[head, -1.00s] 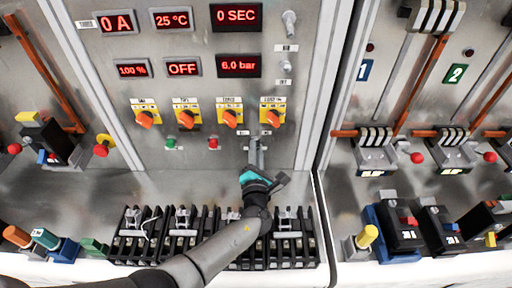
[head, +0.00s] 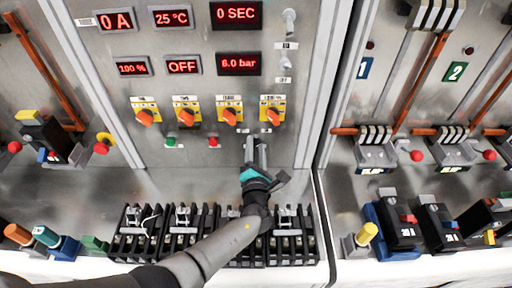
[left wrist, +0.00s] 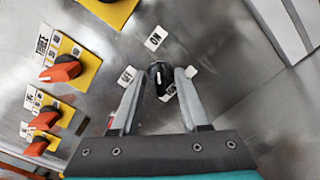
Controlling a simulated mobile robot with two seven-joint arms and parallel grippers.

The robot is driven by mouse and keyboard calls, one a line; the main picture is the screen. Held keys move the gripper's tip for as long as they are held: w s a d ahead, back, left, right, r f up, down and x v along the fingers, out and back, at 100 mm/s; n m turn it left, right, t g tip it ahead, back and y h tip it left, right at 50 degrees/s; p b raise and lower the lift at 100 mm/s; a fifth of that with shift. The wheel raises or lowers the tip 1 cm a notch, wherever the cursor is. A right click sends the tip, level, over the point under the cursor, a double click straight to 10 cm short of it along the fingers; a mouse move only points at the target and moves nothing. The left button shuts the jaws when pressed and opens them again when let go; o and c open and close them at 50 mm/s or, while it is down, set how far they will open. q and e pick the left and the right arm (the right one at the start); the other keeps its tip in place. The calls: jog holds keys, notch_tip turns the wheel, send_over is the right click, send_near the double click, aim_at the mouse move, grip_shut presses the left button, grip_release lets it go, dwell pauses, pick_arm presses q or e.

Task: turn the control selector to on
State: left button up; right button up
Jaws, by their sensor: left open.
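The control selector is a small black knob (left wrist: 159,70) on the grey metal panel in the left wrist view. An ON label (left wrist: 155,38) sits above it and an OFF label (left wrist: 126,77) to its left; another label below is partly covered. My left gripper (left wrist: 162,84) is open, with one fingertip on each side of the knob; I cannot tell whether they touch it. In the head view my left gripper (head: 256,143) reaches up at the lower panel and hides the knob. My right gripper is not in view.
Several orange knobs on yellow plates (head: 230,116) sit above the gripper. A green button (head: 171,142) and a red button (head: 213,142) are to its left. Black terminal blocks (head: 140,235) line the ledge below. The display (head: 182,68) reads OFF.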

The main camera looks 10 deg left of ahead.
pick_arm(q)
jog(key=shift+s, duration=0.1)
jog(key=s+d, duration=0.1)
jog(key=s, duration=0.4)
jog(key=s+d, duration=0.1)
jog(key=s, duration=0.3)
jog(key=s+d, duration=0.1)
jog(key=s, duration=0.4)
jog(key=shift+s, duration=0.35)
jog(key=shift+s, duration=0.1)
